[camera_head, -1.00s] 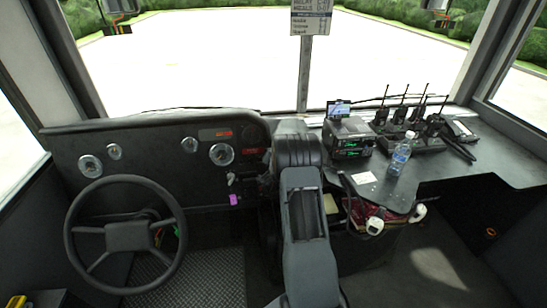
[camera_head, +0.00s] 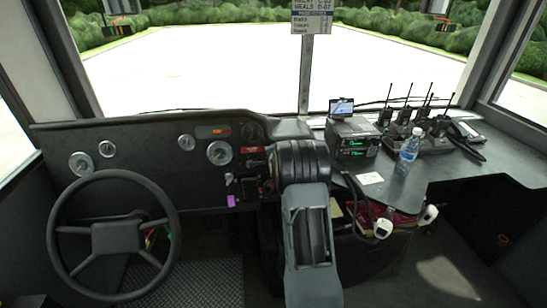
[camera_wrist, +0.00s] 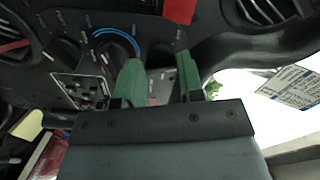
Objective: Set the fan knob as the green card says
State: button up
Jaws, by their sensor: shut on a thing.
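In the wrist view my gripper (camera_wrist: 160,76) reaches the dark dashboard panel with its two green fingers apart. It is shut on what looks like the fan knob, mostly hidden between the fingers. A dial with a blue arc (camera_wrist: 117,38) sits just left of the fingers. In the head view my own arm hides the gripper and that part of the panel. A green card cannot be made out clearly. A pale yellow-green card (camera_wrist: 27,125) shows at the lower left of the wrist view. A printed white-and-blue card (camera_head: 312,17) hangs at the windshield, its small text unreadable.
The steering wheel (camera_head: 113,238) is at the left, below round gauges. Radios (camera_head: 352,138), a water bottle (camera_head: 409,152) and handheld radios (camera_head: 405,116) stand on the right shelf.

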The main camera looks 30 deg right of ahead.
jog(key=shift+m, duration=0.3)
jog(key=o, duration=0.9)
jog(key=shift+o, duration=0.2)
jog(key=b+v, duration=0.1)
jog(key=v, duration=1.2)
jog(key=shift+s, duration=0.35)
jog(key=shift+a+r, duration=0.15)
